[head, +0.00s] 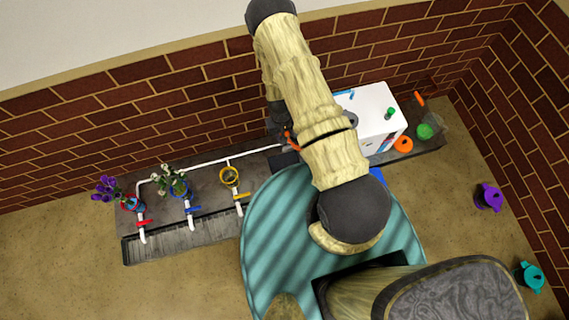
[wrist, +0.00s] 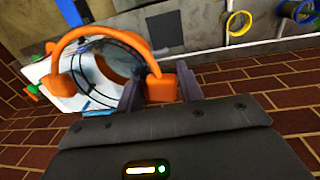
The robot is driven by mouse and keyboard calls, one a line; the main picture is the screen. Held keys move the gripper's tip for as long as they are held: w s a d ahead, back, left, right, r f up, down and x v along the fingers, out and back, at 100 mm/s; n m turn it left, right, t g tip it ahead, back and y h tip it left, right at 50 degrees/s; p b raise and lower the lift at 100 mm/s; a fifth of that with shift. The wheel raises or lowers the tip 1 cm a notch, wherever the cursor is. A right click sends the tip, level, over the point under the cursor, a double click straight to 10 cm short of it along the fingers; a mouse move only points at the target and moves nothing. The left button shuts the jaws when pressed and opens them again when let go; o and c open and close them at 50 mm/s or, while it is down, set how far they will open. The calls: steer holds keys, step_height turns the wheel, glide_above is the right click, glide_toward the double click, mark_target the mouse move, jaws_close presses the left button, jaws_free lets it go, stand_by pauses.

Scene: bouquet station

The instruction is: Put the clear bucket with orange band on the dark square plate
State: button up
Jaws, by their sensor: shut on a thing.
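The clear bucket (wrist: 119,62) with its orange band (wrist: 100,32) fills the left middle of the wrist view. My gripper (wrist: 160,90) is shut on an orange block at the band's right end, and the bucket tilts to the left of the fingers. In the head view, my gripper (head: 278,125) is near the wall, with a bit of orange (head: 291,140) beside it; my arm hides most of the bucket. A dark square plate (head: 283,160) lies on the counter just below the gripper, partly hidden by my body. A dark grey square (wrist: 165,28) in the wrist view appears to be it.
A yellow ring (head: 229,175) and two flower pots stand left, behind taps. The brick wall (head: 190,100) is close behind.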

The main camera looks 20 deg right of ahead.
stand_by(0.3)
steer(key=s+d+f+n+b, duration=0.2)
steer(key=s+f+b, duration=0.2)
steer(key=f+b, duration=1)
steer(key=s+d+f+n+b, duration=0.2)
steer(key=s+f+b, duration=0.1)
steer(key=f+b, duration=1.1)
steer(key=s+d+f+n+b, duration=0.2)
steer(key=f+b, duration=1.2)
steer(key=b, duration=0.7)
steer(key=s+d, duration=0.1)
steer(key=s, duration=0.1)
steer(key=shift+s+n, duration=0.3)
steer(key=shift+s, duration=0.05)
steer(key=shift+d, duration=0.1)
steer(key=w+a+b, duration=0.6)
steer(key=w+a, duration=0.2)
steer(key=w, duration=0.3)
steer(key=shift+w+t, duration=0.3)
steer(key=shift+w, duration=0.05)
